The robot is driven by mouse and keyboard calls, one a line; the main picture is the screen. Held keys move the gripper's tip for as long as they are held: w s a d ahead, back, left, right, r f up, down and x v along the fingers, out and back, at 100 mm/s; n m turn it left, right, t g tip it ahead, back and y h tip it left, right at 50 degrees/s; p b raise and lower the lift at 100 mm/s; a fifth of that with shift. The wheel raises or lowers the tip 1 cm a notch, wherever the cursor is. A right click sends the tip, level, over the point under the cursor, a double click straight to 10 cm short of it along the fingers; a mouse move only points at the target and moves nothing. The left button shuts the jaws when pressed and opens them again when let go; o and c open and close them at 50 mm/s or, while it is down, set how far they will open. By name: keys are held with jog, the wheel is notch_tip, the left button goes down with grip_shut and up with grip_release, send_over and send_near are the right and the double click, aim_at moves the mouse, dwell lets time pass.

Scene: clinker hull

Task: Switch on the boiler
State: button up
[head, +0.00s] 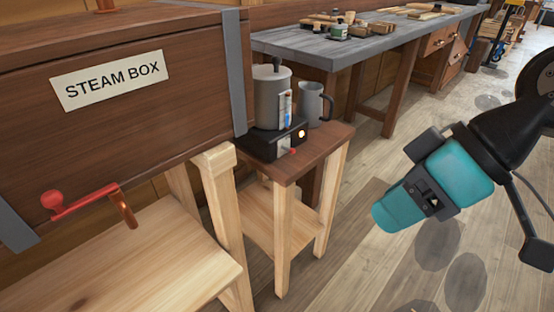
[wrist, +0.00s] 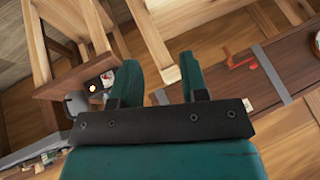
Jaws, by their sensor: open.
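The boiler (head: 268,98) is a grey lidded cylinder with a gauge glass on its front. It stands on a black base (head: 262,147) on a small wooden stand. A round lamp (head: 302,134) on the base glows yellow-orange. A small red-tipped lever (head: 292,151) sits below it on the pale front plate. In the wrist view the glowing lamp (wrist: 92,88) shows left of my fingers; the boiler is partly hidden. My gripper (head: 388,214) has teal fingers, is open and empty, and hangs right of the stand, apart from it. Its fingers also show in the wrist view (wrist: 160,82).
A steam box (head: 120,125) with a red lever (head: 80,203) stands at left on pale wooden trestles. A grey mug (head: 312,103) stands beside the boiler. A workbench (head: 340,52) with tools runs behind. Floor between stand and gripper is clear.

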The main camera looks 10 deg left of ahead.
jog(key=w+a+f+n+t+y+b, duration=0.1)
jog(key=w+a+f+n+y+b, duration=0.25)
jog(key=w+f+b, duration=0.45)
jog(key=t+y+b, duration=0.4)
jog(key=t+b, duration=0.4)
jog(key=t, duration=0.1)
send_near(293, 151)
jog(key=shift+m, duration=0.35)
jog(key=x, duration=0.3)
jog(key=p+x, duration=0.1)
jog(key=x, duration=0.3)
jog(key=p+x, duration=0.1)
jog(key=x, duration=0.2)
jog(key=shift+w+f, duration=0.3)
jog(key=shift+c, duration=0.3)
jog(key=shift+r+p, duration=0.1)
jog(key=shift+p, duration=0.2)
grip_shut()
